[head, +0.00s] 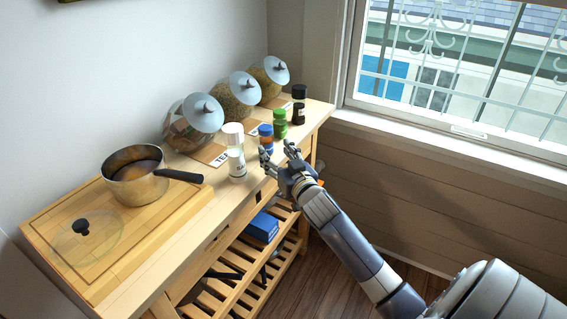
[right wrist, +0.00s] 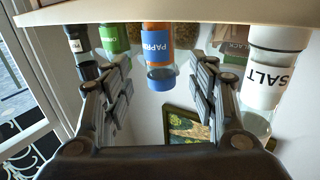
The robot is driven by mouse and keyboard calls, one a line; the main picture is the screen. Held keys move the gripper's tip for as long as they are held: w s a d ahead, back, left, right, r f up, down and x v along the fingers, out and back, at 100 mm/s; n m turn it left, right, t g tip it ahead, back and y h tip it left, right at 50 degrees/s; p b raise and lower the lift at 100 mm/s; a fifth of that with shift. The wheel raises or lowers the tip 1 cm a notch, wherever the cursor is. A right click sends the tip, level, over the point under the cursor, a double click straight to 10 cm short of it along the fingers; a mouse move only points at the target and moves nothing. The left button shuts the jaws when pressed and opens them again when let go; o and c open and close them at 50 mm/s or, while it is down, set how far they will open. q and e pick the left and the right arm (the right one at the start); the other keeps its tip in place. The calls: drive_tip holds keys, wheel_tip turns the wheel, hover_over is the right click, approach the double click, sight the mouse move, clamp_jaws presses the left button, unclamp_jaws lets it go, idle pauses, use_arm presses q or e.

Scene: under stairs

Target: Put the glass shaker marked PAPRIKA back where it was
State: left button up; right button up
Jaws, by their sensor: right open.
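The PAPRIKA shaker (head: 266,131) has a blue lid, a blue label and orange-red contents. It stands upright on the wooden counter between the white SALT shaker (head: 237,167) and a green-labelled shaker (head: 280,124). In the right wrist view, the PAPRIKA shaker (right wrist: 157,42) shows upside down, centred between my fingers. My right gripper (head: 278,152) is open at the counter's front edge, pointing at the shaker. In the right wrist view, the fingers of this gripper (right wrist: 162,85) are apart with no visible hold on it. My left gripper is out of view.
A black-lidded shaker (head: 298,112) stands farther right; SALT (right wrist: 272,68) is close on the other side. Glass jars (head: 194,122) line the wall. A saucepan (head: 137,187) and a glass lid (head: 88,238) sit on the board at left. Slatted shelves lie below the counter.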

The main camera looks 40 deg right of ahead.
drive_tip(key=shift+s+a, duration=0.25)
drive_tip(key=shift+s, duration=0.9)
drive_tip(key=shift+s+a, duration=0.2)
drive_tip(key=shift+s, duration=0.95)
drive_tip(key=s+a+f+n+g+y, duration=0.1)
drive_tip(key=s+a+f+g, duration=0.4)
drive_tip(key=s+a+f, duration=0.3)
drive_tip(key=s+a+f+n+g+y, duration=0.1)
drive_tip(key=s+a+f+g, duration=0.45)
drive_tip(key=s+f, duration=0.5)
drive_tip(key=s+a+f+n+g+y, duration=0.1)
drive_tip(key=s+a+g, duration=0.15)
drive_tip(key=s, duration=0.35)
drive_tip(key=s+a+f+n+g+y, duration=0.1)
drive_tip(key=s+a+f, duration=0.1)
drive_tip(key=s+a, duration=0.3)
wheel_tip(320, 180, down, 25)
drive_tip(key=s+d+g, duration=0.1)
drive_tip(key=s, duration=0.2)
drive_tip(key=s+d+f+g, duration=0.1)
drive_tip(key=s+d+f, duration=0.2)
drive_tip(key=s+f, duration=1.3)
drive_tip(key=shift+s+f+n+g+h, duration=0.15)
drive_tip(key=shift+s+n+g+h, duration=0.15)
drive_tip(key=shift+s, duration=0.05)
